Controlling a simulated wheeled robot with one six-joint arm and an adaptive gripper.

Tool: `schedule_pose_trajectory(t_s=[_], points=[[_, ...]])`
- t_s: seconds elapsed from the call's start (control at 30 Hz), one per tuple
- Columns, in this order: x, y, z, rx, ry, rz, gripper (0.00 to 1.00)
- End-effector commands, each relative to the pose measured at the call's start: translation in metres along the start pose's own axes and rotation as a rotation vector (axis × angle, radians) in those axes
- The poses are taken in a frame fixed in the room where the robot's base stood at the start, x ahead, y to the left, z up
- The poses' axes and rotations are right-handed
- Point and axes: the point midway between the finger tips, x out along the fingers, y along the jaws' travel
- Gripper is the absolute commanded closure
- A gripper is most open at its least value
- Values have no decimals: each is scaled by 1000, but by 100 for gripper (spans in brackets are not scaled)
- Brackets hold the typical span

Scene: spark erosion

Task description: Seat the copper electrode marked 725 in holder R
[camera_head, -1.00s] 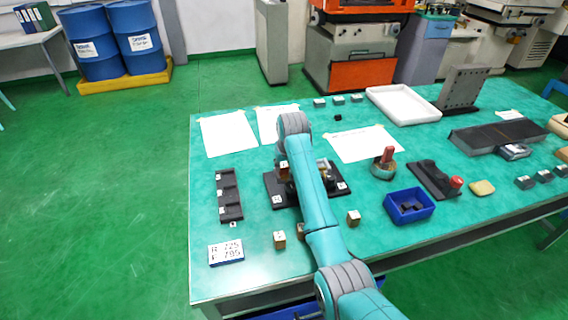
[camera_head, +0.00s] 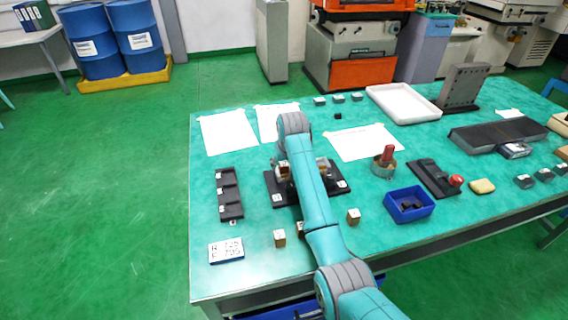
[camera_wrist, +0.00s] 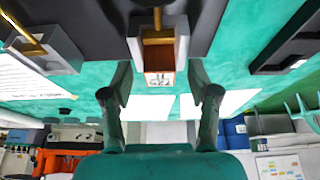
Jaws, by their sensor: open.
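A black base plate (camera_head: 278,199) with small white labels lies mid-table, partly hidden by my arm. In the wrist view, a copper block (camera_wrist: 153,77) with a white label sits at a grey holder (camera_wrist: 183,45); the label is unreadable at this size. My gripper (camera_wrist: 161,98) is open, one finger on each side of that copper block, with visible gaps. A second grey holder (camera_wrist: 62,52) with a brass-coloured rod shows upper left. Copper blocks with white tops stand in front, one at left (camera_head: 280,239), one at right (camera_head: 353,217), one partly hidden (camera_head: 301,231).
A sign (camera_head: 226,251) reads R 725 and F 795. A black rack (camera_head: 230,208) lies at left. A blue bin (camera_head: 409,215), a red-handled tool (camera_head: 386,160) and a white tray (camera_head: 402,104) stand to the right. Papers (camera_head: 228,132) lie at the back.

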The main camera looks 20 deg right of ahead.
Motion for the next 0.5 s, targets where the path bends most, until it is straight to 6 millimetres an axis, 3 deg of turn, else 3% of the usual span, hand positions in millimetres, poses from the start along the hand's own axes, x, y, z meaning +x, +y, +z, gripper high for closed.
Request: schedule_pose_trajectory(t_s=[0.17,0.5], points=[[-9,0,-1,0,3,0,40],[-73,0,-2,0,6,0,40]])
